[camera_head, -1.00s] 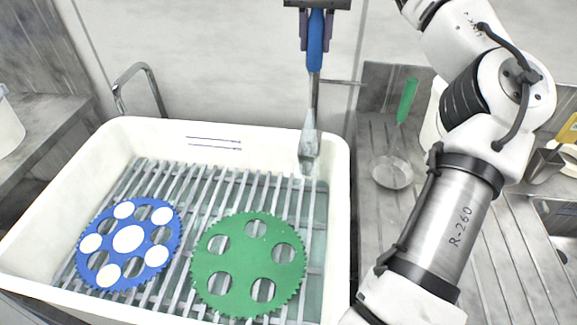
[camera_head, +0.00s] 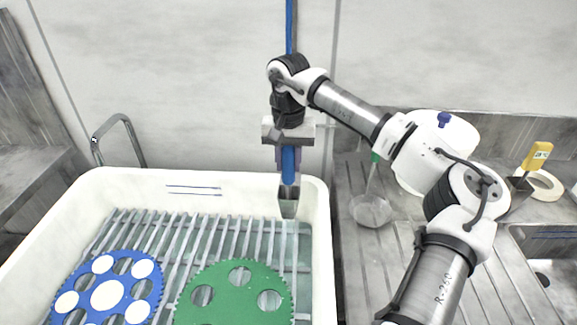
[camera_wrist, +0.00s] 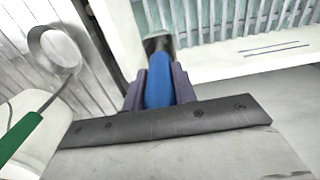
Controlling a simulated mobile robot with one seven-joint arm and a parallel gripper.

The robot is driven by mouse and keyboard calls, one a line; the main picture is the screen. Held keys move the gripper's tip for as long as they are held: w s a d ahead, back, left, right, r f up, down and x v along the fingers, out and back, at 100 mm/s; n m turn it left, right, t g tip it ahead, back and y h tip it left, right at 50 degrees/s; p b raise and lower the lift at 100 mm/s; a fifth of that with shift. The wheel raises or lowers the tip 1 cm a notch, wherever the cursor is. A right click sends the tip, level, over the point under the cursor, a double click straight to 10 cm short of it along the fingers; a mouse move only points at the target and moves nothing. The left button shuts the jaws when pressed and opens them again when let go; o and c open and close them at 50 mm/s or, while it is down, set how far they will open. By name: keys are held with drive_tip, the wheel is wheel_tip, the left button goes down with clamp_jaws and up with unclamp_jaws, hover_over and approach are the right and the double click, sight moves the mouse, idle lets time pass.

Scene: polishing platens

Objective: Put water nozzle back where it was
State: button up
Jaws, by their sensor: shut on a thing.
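The water nozzle has a blue grip (camera_head: 290,162) and a grey metal head (camera_head: 288,204). My gripper (camera_head: 288,170) is shut on the blue grip and holds the nozzle head-down. In the head view it shows over the back right of the white basin, just in front of the rear rim. The wrist view shows my gripper (camera_wrist: 158,82) with its two fingers on either side of the blue grip (camera_wrist: 158,93) and the metal head (camera_wrist: 158,48) beyond. A blue hose (camera_head: 291,25) rises above my wrist. No holder for the nozzle can be made out.
The white basin (camera_head: 322,240) holds a slatted rack, with a blue disc (camera_head: 87,277) and a green toothed disc (camera_head: 239,300). A bent metal pipe (camera_head: 119,121) stands back left.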

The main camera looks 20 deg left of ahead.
drive_tip(key=shift+f, duration=1.2)
drive_tip(key=shift+f, duration=0.2)
drive_tip(key=o, duration=1)
drive_tip(key=shift+r, duration=0.15)
wheel_tip(320, 180, up, 12)
drive_tip(key=shift+r+b, duration=0.1)
drive_tip(key=shift+b, duration=0.55)
